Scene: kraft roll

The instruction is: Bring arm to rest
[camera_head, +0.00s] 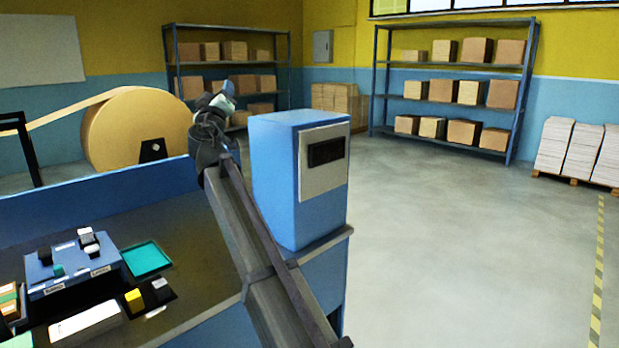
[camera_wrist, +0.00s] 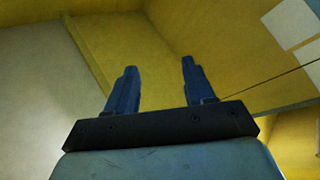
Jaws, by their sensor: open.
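My arm rises from the bottom of the head view, past the blue cabinet. The gripper touches nothing that I can see.
A blue cabinet (camera_head: 268,185) stands close right of my arm. The workbench (camera_head: 190,250) at left holds a blue block fixture (camera_head: 70,268) and a teal tray (camera_head: 147,258). The kraft roll (camera_head: 135,128) is behind. Open floor (camera_head: 450,240) lies to the right.

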